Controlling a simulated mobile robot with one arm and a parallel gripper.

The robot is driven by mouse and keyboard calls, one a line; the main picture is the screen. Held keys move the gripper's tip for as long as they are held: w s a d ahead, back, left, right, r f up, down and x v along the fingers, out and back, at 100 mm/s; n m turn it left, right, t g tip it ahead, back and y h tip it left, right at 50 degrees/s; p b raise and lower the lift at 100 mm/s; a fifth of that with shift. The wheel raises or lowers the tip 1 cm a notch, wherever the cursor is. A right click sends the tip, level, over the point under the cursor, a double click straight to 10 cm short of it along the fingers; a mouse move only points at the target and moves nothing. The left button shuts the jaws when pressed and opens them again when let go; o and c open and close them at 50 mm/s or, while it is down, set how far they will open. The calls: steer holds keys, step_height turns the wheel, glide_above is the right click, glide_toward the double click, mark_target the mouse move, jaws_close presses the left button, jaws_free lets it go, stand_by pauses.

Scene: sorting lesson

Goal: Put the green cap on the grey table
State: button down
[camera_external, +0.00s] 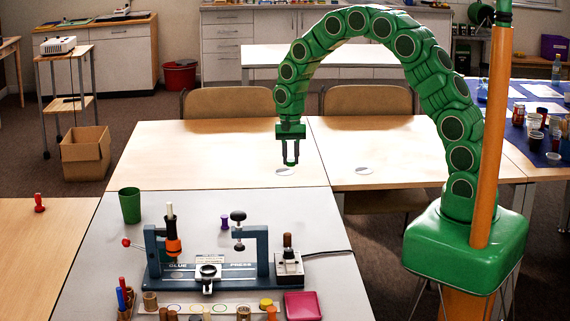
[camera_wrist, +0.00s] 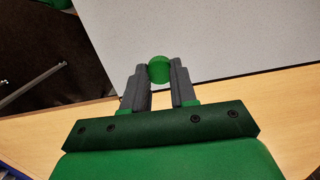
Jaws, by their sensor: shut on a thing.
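My gripper (camera_external: 290,162) hangs pointing down over the wooden table, behind the back edge of the grey table (camera_external: 330,270). In the wrist view its two grey fingers are shut on a round green cap (camera_wrist: 159,69), held between the tips. The grey table also shows in the wrist view (camera_wrist: 220,35), beyond the fingertips, with the wooden table nearer.
A blue glue press (camera_external: 206,270) stands on the grey table, with a green cup (camera_external: 130,205) to its left and small pegs and a pink tray (camera_external: 302,306) in front. Free grey surface lies behind the press. White discs lie on the wooden tables (camera_external: 230,140).

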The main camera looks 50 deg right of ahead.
steer(key=s+a, duration=0.3)
steer(key=a, duration=3)
steer(key=shift+m, duration=0.3)
steer(key=w+a+f, duration=0.2)
steer(key=w, duration=0.1)
steer(key=w+a+f, duration=0.2)
steer(key=w+f, duration=0.1)
steer(key=w+a+f, duration=0.2)
steer(key=w, duration=0.2)
steer(key=shift+a+f, duration=0.15)
steer(key=shift+a, duration=0.1)
steer(key=shift+w+a+f, duration=0.25)
steer(key=shift+w+f, duration=0.2)
steer(key=shift+f, duration=0.05)
steer(key=shift+w+a+f, duration=0.25)
steer(key=shift+w+f, duration=0.15)
steer(key=shift+f, duration=0.05)
steer(key=shift+w+a+f, duration=0.1)
steer(key=shift+w+f, duration=0.05)
steer(key=shift+f, duration=1.7)
steer(key=shift+f, duration=0.15)
